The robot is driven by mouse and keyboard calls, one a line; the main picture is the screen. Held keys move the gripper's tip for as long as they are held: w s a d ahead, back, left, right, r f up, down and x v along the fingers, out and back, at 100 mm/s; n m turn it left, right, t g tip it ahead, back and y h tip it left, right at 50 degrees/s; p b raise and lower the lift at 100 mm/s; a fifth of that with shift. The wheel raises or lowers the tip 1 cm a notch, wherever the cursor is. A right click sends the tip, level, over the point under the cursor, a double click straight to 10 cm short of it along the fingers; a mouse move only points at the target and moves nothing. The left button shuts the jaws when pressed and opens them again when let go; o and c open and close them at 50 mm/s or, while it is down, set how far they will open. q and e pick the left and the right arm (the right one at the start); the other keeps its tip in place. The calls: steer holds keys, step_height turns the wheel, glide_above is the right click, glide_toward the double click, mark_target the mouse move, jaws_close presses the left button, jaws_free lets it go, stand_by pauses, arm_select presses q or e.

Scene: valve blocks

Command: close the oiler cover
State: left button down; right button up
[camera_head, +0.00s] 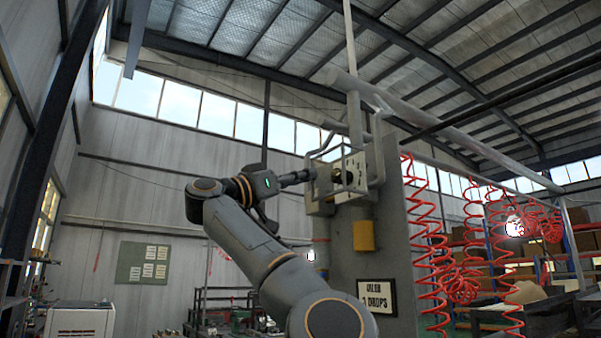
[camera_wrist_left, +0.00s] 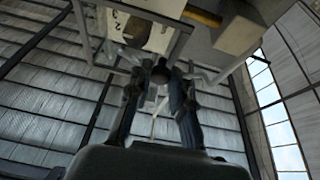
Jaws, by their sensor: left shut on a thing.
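The oiler box (camera_head: 322,190) is mounted high on a grey column. A pale panel with dark marks, which looks like its cover (camera_head: 354,172), stands at the box's front right; a marked panel also shows in the left wrist view (camera_wrist_left: 135,30). My left gripper (camera_head: 311,175) reaches the box from the left. In the left wrist view its fingers (camera_wrist_left: 160,80) are shut on a small dark round part (camera_wrist_left: 161,74) below the box. Whether this part belongs to the cover is hard to tell. My right gripper is out of view.
Pipes and a bent tube frame (camera_head: 376,150) surround the box closely. A yellow cylinder (camera_head: 364,236) hangs on the column (camera_head: 395,255), above a framed sign (camera_head: 377,297). Red coiled hoses (camera_head: 425,225) hang to the right.

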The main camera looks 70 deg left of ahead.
arm_select(q)
steer(key=shift+r, duration=0.1)
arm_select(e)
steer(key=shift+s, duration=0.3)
arm_select(q)
steer(key=c, duration=1.5)
jaws_free()
steer(key=shift+c, duration=0.2)
steer(key=o, duration=0.3)
steer(key=shift+w, duration=0.1)
steer(key=shift+o, duration=0.3)
steer(key=shift+w+a, duration=0.1)
steer(key=shift+a, duration=0.05)
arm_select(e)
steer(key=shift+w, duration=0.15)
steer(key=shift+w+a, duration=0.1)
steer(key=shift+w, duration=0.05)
arm_select(q)
steer(key=v, duration=1.2)
steer(key=shift+a+f, duration=0.15)
steer(key=shift+f, duration=0.05)
